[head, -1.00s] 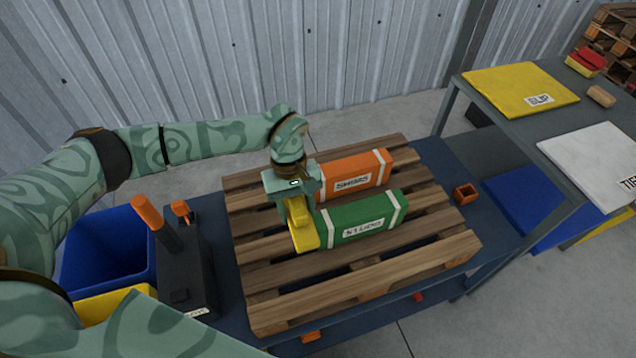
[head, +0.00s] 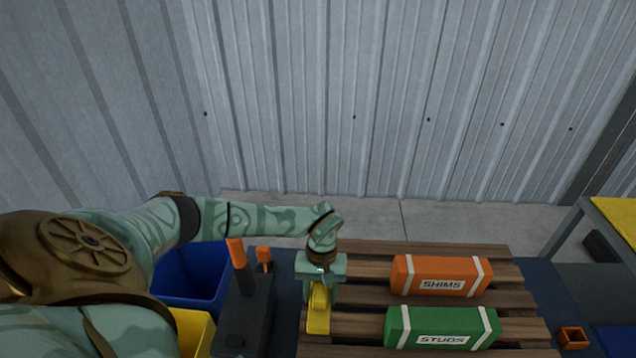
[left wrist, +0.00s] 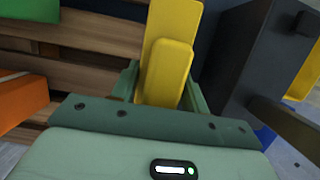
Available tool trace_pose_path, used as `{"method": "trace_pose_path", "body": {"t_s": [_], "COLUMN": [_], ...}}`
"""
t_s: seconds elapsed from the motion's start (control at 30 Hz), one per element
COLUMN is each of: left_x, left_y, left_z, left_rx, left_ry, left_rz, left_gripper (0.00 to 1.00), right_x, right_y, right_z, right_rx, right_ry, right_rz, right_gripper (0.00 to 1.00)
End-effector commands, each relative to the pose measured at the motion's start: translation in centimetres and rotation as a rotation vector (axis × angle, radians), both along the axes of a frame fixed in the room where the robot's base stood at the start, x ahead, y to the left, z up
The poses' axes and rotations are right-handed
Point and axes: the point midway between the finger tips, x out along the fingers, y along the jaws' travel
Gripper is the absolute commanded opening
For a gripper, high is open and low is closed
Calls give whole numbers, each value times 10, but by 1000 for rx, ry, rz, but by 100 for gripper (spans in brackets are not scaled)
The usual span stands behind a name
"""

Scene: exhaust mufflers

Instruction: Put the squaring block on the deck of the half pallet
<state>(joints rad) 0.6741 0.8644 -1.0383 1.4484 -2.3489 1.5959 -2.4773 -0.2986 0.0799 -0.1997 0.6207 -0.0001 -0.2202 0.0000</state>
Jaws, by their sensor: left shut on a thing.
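The yellow squaring block (head: 318,319) is held in my left gripper (head: 320,291), whose jaws are shut on it. It is stepped, with a wide part and a narrower raised part, and also shows in the left wrist view (left wrist: 169,72). The gripper points down at the left edge of the wooden half pallet (head: 360,326). I cannot tell whether the block touches the deck or hangs above it. The pallet's slats also show in the left wrist view (left wrist: 100,45). My right gripper is not in view.
An orange SHIMS box (head: 440,277) and a green STUDS box (head: 441,328) lie on the deck, right of the block. A dark tool holder (head: 245,312) stands close left of the pallet. Blue (head: 190,275) and yellow (head: 190,330) bins stand farther left.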

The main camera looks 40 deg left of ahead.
Motion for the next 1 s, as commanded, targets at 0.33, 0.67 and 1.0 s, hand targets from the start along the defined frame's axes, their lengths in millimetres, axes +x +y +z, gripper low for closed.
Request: {"method": "trace_pose_path", "body": {"t_s": [0.33, 0.67, 1.0], "left_x": [-3, -3, -3], "left_y": [8, 8, 8], "left_z": [-41, -43, -41], "left_rx": [-1, 1, 0], "left_ry": [2, 0, 0], "left_rz": [0, -1, -1], "left_gripper": [11, 48, 67], "right_x": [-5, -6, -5], "right_y": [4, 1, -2], "right_z": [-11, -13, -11], "right_rx": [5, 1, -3], "right_ry": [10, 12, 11], "right_rz": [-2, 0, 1], "right_gripper": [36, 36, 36]}}
